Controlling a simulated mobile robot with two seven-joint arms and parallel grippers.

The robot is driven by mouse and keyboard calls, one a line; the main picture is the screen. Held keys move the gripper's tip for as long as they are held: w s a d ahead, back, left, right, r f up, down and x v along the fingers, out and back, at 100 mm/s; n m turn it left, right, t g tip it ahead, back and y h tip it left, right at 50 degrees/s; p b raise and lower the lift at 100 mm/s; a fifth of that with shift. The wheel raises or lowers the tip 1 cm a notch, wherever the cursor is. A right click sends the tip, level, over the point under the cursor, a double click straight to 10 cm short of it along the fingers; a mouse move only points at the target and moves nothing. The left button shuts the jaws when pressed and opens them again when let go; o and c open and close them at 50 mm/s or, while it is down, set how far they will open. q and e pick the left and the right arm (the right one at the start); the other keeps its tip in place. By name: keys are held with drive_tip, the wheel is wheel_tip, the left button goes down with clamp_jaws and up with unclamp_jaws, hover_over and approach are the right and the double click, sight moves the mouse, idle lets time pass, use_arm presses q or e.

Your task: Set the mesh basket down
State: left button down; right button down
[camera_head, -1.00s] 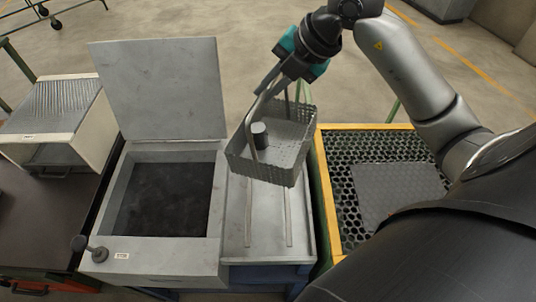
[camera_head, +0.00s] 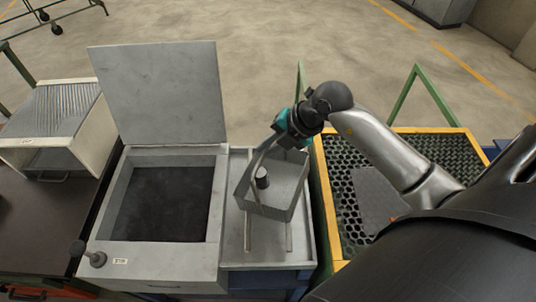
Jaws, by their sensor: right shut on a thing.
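The grey mesh basket (camera_head: 287,187) is in the middle of the head view, with a dark cylinder (camera_head: 262,178) inside it. My right gripper (camera_head: 277,140) is shut on the basket's handle (camera_head: 256,165) at the top. The basket is over the grey tray with two rails (camera_head: 265,250), right of the open furnace box. I cannot tell whether its bottom touches the rails. My left gripper is not in view.
The furnace box (camera_head: 118,232) has its lid (camera_head: 160,92) raised and a dark chamber (camera_head: 165,203). A yellow-framed perforated table (camera_head: 331,205) with a dark plate (camera_head: 372,200) stands right. A pale ribbed-top unit (camera_head: 58,115) stands left on a dark bench.

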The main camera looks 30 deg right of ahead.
wheel_tip(320, 180, down, 3)
drive_tip(key=shift+s+f, duration=0.1)
drive_tip(key=c, duration=1.3)
unclamp_jaws()
drive_tip(key=shift+f, duration=0.2)
drive_tip(key=o, duration=0.4)
drive_tip(key=shift+r, duration=0.1)
drive_tip(key=shift+r, duration=0.1)
drive_tip(key=v, duration=1.2)
